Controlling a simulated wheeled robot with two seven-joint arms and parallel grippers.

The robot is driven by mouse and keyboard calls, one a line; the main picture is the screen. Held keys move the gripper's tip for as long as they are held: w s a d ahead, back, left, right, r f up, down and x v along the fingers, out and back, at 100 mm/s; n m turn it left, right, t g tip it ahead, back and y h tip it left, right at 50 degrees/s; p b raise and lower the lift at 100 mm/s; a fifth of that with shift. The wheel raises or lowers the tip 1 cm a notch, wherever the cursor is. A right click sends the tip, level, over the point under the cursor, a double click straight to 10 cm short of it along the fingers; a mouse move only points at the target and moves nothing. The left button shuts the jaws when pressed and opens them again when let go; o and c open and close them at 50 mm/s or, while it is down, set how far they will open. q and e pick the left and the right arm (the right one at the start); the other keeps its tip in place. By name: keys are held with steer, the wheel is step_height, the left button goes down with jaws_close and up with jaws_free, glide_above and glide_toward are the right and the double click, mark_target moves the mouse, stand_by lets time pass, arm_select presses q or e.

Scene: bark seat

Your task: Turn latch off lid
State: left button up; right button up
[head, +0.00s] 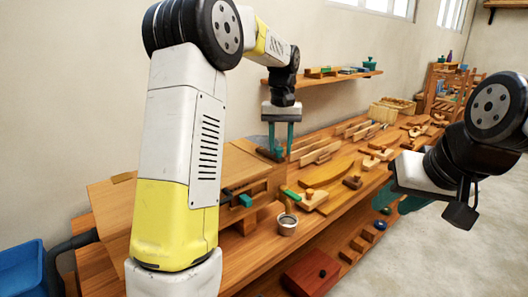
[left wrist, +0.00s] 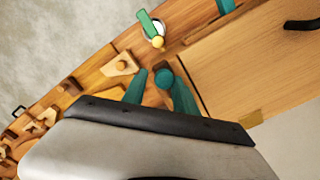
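A wooden chest (head: 235,170) with a flat lid stands on the workbench behind my left arm; the lid panel (left wrist: 255,65) fills the right of the left wrist view. A dark teal knob-like piece (head: 268,154), likely the latch, is at the lid's far right end. It shows as a round teal knob (left wrist: 165,77) in the left wrist view. My left gripper (head: 281,146) points down with its fingers apart, one on each side of the knob; contact cannot be told. My right gripper (head: 402,199) is open and empty, right of the bench.
A second teal piece (head: 243,200) is on the chest's front. A metal cup (head: 287,224), a green-handled tool (head: 290,194) and several wooden tools lie on the bench (head: 250,262). A shelf (head: 325,78) is on the wall. The floor at right is clear.

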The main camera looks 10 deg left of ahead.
arm_select(q)
steer(key=shift+r, duration=4.5)
